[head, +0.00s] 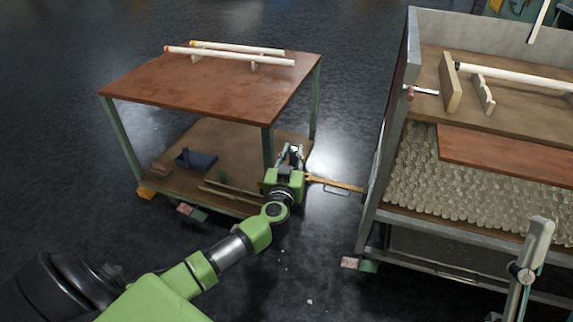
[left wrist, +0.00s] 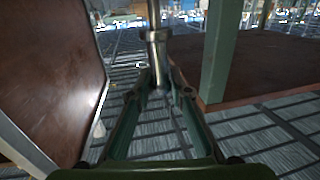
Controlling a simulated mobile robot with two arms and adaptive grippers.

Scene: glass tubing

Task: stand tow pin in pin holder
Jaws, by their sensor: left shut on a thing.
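My left gripper (head: 291,153) is beside the front right post of the wooden cart, at about the height of its lower shelf. In the left wrist view its fingers (left wrist: 158,90) are shut on the tow pin (left wrist: 157,48), a grey metal rod with a wider collar. The pin stands roughly upright between the fingertips, and its upper end runs out of the picture. The pin is too small to make out clearly in the head view. I cannot pick out the pin holder for certain in either view.
The cart's top (head: 215,88) carries pale tubes. Its lower shelf holds a dark blue tray (head: 196,160) and thin rods. A green post (left wrist: 222,50) stands close right of the fingers. An orange tow bar (head: 335,185) spans the gap to the metal rack (head: 372,200) at right.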

